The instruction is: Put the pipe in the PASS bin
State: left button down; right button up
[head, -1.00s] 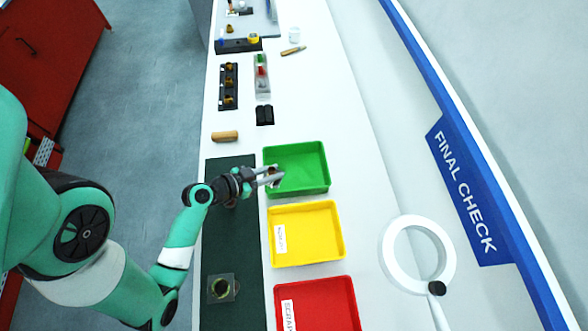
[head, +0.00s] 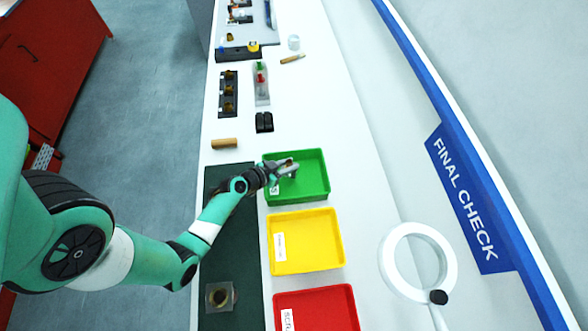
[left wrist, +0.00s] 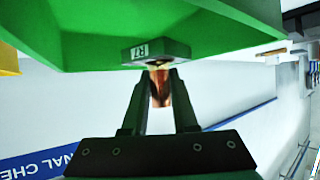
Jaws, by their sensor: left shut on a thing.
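My left gripper (head: 291,168) is over the green bin (head: 320,186), the PASS bin by position; its label (head: 275,188) is only partly legible. In the left wrist view the gripper (left wrist: 160,88) is shut on a copper-coloured pipe (left wrist: 159,91), which sits between the fingertips. The green bin (left wrist: 70,35) fills the top of that view. In the head view the fingers mostly hide the pipe. My right gripper is not in view.
A yellow bin (head: 340,240) and a red bin labelled SCRAP (head: 350,300) stand in line below the green one. A dark mat (head: 228,250) holds a small square part (head: 220,296). A ring lamp (head: 388,272) stands right.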

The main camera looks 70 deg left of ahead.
pick_arm(q)
jog(key=w+f, duration=0.1)
jog(key=w+a+f, duration=0.1)
jog(key=shift+f+b, duration=0.3)
jog(key=shift+b, duration=0.05)
notch_tip(320, 180, down, 3)
jog(key=shift+f+b, duration=0.2)
jog(key=shift+b, duration=0.6)
jog(key=shift+r, duration=0.1)
jog(key=c, duration=1.2)
grip_release()
jog(key=shift+f, duration=0.2)
jog(key=o, duration=0.5)
jog(key=shift+r, duration=0.1)
